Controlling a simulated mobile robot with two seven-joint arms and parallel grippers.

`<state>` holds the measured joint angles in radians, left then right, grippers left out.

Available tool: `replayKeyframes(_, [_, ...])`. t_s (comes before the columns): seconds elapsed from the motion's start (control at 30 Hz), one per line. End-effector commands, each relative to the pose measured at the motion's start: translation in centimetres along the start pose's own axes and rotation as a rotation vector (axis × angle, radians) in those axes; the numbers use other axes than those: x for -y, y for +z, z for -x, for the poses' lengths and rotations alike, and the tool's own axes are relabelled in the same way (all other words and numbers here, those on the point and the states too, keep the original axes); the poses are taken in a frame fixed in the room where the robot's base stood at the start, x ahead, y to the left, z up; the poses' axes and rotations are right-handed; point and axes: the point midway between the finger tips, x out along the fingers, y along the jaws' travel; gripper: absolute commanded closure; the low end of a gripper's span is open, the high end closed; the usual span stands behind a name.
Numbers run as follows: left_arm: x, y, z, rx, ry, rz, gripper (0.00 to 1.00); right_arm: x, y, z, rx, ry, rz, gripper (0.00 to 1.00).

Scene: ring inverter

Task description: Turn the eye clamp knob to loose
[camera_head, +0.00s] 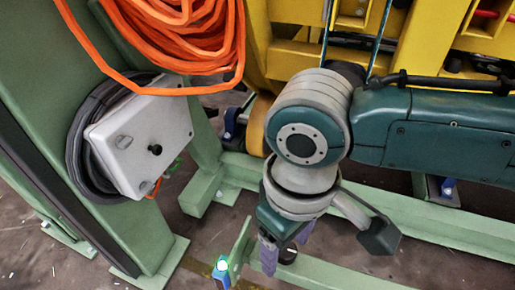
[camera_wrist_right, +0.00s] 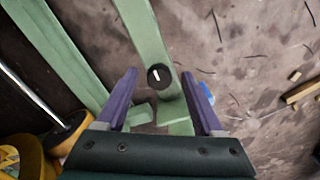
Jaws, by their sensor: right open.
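The eye clamp knob (camera_wrist_right: 159,77) is a round black knob with a white pointer line, mounted on a green beam. In the right wrist view it appears between the tips of the two purple fingers. Its white line points up and slightly left in that view. My right gripper (camera_wrist_right: 160,74) is open and empty, with the fingers on either side of the knob in the picture. I cannot tell how far the knob is beyond the tips. In the head view my right gripper (camera_head: 285,252) points down at the green beam, partly hiding the knob. My left gripper is not in view.
A grey control box (camera_head: 140,140) with a black button and coiled orange hose (camera_head: 185,40) are at the left on a green post. Green floor beams (camera_head: 345,275) run below my gripper. A yellow frame (camera_head: 285,58) stands behind my right arm. A small glowing light (camera_head: 222,265) is left of the gripper.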

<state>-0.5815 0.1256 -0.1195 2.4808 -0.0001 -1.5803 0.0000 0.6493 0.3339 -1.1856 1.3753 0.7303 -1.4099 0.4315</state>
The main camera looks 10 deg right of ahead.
Motion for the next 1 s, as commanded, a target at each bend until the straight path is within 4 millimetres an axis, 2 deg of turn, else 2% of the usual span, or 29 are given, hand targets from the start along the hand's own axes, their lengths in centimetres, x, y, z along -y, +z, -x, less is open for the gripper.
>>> replayKeyframes(0.17, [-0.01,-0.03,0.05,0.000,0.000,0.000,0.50,0.00,-0.01,0.07,0.000,0.000,0.000,0.32])
replayKeyframes(0.77, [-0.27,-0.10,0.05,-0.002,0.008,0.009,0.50,-0.02,0.00,0.07,0.000,0.000,-0.001,0.99])
replayKeyframes(1.0, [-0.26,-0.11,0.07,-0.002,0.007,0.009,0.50,-0.02,0.00,0.08,0.000,0.000,0.000,1.00])
